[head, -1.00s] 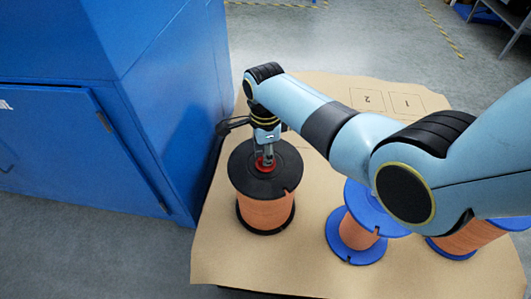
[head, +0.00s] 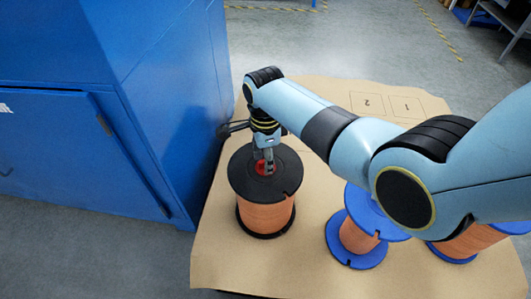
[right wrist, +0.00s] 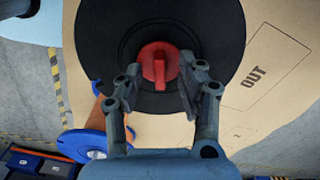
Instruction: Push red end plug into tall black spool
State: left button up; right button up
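The tall black spool (head: 243,182) stands upright on the brown tabletop, with orange winding between its black flanges. The red end plug (right wrist: 158,66) sits at the centre of its top flange; the plug also shows in the head view (head: 261,168). In the right wrist view its raised grip bar stands up from a round red base. How deep it sits is hard to tell. My right gripper (right wrist: 160,88) is open above the flange, its fingers on both sides of the bar with gaps. My left gripper is in neither view.
Two blue-flanged spools with orange winding, one nearer (head: 356,250) and one farther right (head: 466,245), stand right of the black spool, partly under my right arm. A tall blue cabinet (head: 170,100) is close on the left. Marked rectangles (head: 385,102) lie at the table's back.

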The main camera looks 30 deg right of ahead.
notch_tip(320, 180, up, 12)
dwell(0.4)
jog(key=shift+f, duration=0.1)
